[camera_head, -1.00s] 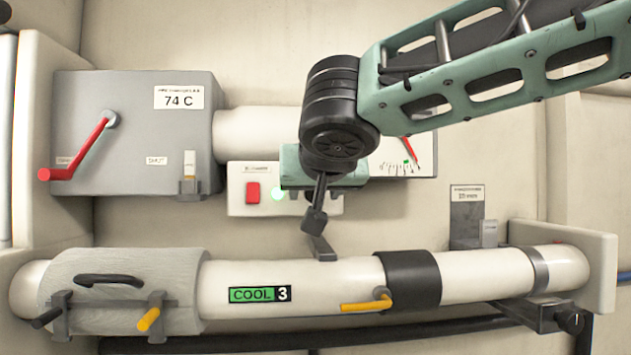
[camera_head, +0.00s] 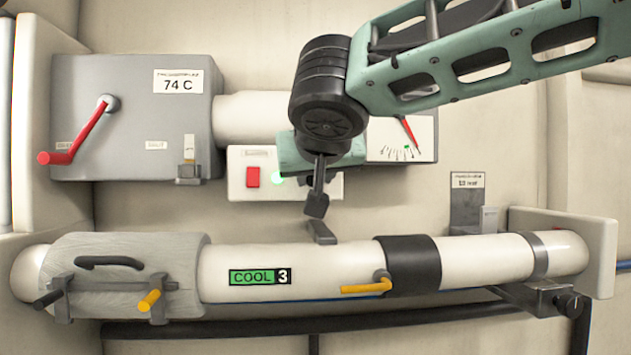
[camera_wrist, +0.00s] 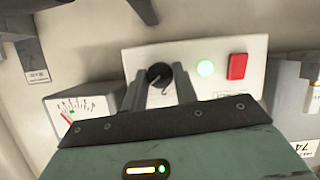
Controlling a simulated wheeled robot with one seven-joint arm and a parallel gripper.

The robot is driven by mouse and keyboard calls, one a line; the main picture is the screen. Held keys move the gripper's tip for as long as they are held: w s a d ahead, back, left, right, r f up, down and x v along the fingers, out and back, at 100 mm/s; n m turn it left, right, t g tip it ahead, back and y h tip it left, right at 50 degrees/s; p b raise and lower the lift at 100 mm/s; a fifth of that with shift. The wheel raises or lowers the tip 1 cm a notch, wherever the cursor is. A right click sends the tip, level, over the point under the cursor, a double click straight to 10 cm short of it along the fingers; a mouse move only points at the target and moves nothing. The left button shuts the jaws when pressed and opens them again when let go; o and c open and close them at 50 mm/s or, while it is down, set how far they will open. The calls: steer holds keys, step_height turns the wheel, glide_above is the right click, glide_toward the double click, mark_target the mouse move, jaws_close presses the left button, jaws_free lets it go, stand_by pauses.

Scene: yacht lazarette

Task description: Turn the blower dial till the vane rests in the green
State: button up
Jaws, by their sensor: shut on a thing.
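The blower dial (camera_wrist: 159,73) is a round black knob on a white panel in the wrist view. My gripper (camera_wrist: 161,82) is shut on it, one finger on each side; a thin pale line shows on the knob's lower side. In the head view my gripper (camera_head: 318,168) hides the dial. The meter (camera_head: 385,152) stands right of my gripper there, partly covered by my arm. Its red needle (camera_head: 411,133) leans to the right side of the scale. In the wrist view the red needle (camera_wrist: 66,117) shows near a small green mark (camera_wrist: 71,110).
A red switch (camera_head: 253,177) and a lit green lamp (camera_head: 277,180) are on the dial's panel. A grey box (camera_head: 135,125) with a red lever (camera_head: 80,140) reads 74 C. A white pipe (camera_head: 330,270) with yellow levers and a COOL 3 label runs below.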

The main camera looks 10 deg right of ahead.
steer(key=n+h+b, duration=0.1)
steer(key=n+b, duration=0.1)
steer(key=n+h+b, duration=0.2)
steer(key=n+b, duration=0.1)
steer(key=n+t+h+b, duration=0.1)
steer(key=n+b, duration=0.1)
steer(key=b, duration=0.1)
steer(key=shift+a+f+h, duration=0.15)
steer(key=shift+a+h, duration=0.15)
steer(key=shift+n, duration=0.4)
steer(key=o, duration=0.9)
steer(key=shift+o, duration=0.2)
steer(key=b+v, duration=0.3)
steer(key=v, duration=1.4)
steer(key=shift+s+a+f+b, duration=0.15)
steer(key=shift+s+f+b, duration=0.05)
steer(key=shift+b, duration=0.15)
